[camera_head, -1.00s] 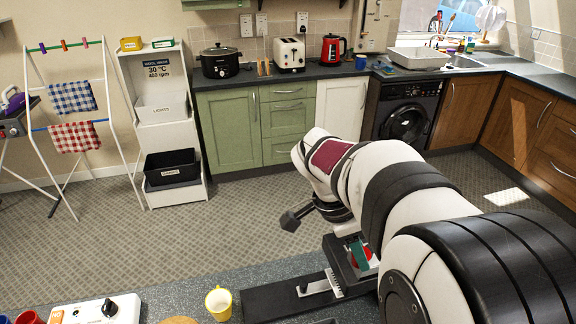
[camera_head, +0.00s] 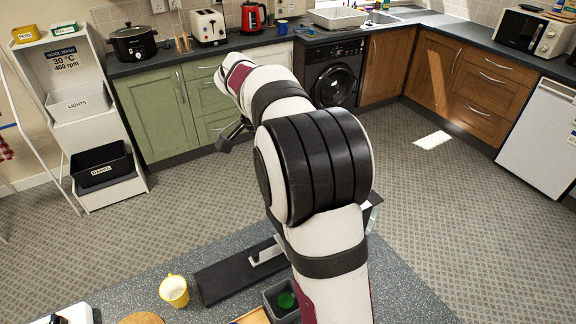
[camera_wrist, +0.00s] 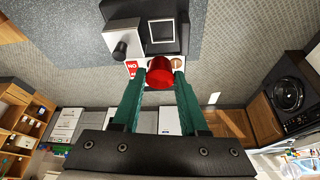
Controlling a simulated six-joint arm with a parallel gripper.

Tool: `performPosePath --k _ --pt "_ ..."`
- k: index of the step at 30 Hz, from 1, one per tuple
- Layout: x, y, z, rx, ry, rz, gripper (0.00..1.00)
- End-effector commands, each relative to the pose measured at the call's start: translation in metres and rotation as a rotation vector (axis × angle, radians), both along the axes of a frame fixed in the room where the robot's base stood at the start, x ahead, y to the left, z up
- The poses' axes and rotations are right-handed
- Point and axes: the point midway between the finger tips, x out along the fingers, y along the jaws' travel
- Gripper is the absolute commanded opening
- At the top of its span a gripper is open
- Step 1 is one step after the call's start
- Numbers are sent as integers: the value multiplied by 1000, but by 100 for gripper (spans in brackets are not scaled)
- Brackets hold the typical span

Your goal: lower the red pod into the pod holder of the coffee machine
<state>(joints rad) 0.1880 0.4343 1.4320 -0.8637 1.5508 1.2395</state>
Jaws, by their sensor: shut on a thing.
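In the wrist view, my gripper (camera_wrist: 160,80) has its two green fingers shut on the red pod (camera_wrist: 160,71). The pod is held at the fingertips. A red label and a small copper-coloured round show close to the pod. I cannot make out the pod holder or the gap to it. In the head view, a long black part of what seems to be the coffee machine (camera_head: 228,274) shows on the counter, while my arm hides the gripper and pod.
A yellow mug (camera_head: 174,290) stands left of the black part. A dark grey bin (camera_head: 271,293) with a green pod sits in front of it, close to my arm. A round wooden piece (camera_head: 142,319) lies at the front edge. The speckled counter (camera_head: 400,285) is clear on the right.

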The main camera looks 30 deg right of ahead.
Motion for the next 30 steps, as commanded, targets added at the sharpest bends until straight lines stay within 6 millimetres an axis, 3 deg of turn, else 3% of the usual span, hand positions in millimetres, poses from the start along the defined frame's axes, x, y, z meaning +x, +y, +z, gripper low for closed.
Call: performPosePath --k 14,30 --pt "0 -1 -2 0 0 1 0" --pt "0 -1 -36 0 0 1 0"
